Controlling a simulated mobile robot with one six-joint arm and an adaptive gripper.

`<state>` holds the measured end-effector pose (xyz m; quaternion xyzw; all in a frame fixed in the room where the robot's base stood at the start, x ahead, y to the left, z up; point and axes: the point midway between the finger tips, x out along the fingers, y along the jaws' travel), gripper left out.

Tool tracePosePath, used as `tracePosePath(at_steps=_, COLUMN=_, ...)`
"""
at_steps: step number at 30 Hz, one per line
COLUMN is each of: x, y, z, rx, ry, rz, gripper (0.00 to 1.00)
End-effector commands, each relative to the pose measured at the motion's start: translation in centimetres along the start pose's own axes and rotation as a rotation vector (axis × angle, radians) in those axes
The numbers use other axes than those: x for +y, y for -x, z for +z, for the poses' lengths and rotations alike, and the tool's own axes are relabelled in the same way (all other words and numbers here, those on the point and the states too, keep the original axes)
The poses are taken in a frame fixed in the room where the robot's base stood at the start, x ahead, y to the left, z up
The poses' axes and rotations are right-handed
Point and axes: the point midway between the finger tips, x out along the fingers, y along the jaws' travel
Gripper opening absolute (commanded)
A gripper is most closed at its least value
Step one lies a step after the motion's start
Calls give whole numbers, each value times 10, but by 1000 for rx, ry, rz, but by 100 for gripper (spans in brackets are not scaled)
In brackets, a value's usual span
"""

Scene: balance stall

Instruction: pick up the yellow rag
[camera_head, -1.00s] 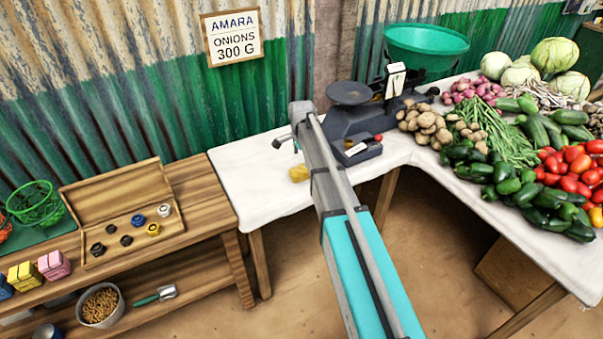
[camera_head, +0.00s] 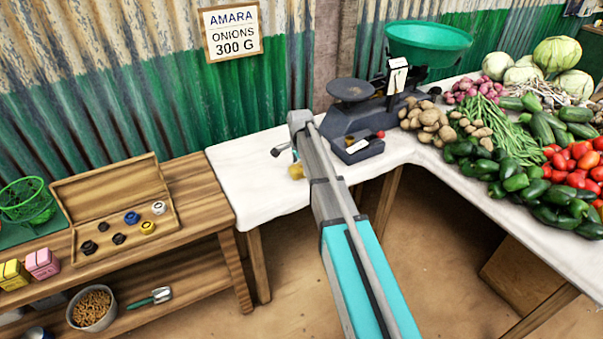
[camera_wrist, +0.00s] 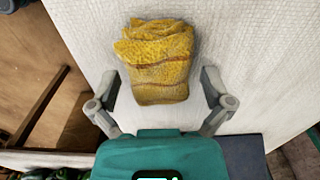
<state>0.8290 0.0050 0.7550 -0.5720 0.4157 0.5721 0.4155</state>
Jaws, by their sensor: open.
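The yellow rag (camera_wrist: 155,62) lies folded on the white table cloth (camera_wrist: 245,60) in the wrist view, with brown stripes across it. In the head view only a small part of the rag (camera_head: 296,172) shows, beside my arm. My gripper (camera_wrist: 162,82) is open, with one finger on each side of the rag's near part. The fingers stand apart from the rag's sides, and the rag's far part extends beyond the fingertips.
A dark balance scale (camera_head: 352,115) with a green pan (camera_head: 428,45) stands just right of my arm. Potatoes (camera_head: 428,122) and other vegetables fill the right table. A wooden box of weights (camera_head: 115,205) is on the left bench. The white cloth left of the rag is clear.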

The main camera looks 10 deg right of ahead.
Motion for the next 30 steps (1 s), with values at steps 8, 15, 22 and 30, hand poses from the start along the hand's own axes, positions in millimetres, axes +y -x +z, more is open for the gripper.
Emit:
tracePosePath(at_steps=8, x=0, y=0, z=0, rx=0, ry=0, rz=0, gripper=100)
tracePosePath(at_steps=15, x=0, y=0, z=0, rx=0, ry=0, rz=0, gripper=100)
tracePosePath(at_steps=22, x=0, y=0, z=0, rx=0, ry=0, rz=0, gripper=68)
tracePosePath(at_steps=30, x=0, y=0, z=0, rx=0, ry=0, rz=0, gripper=23)
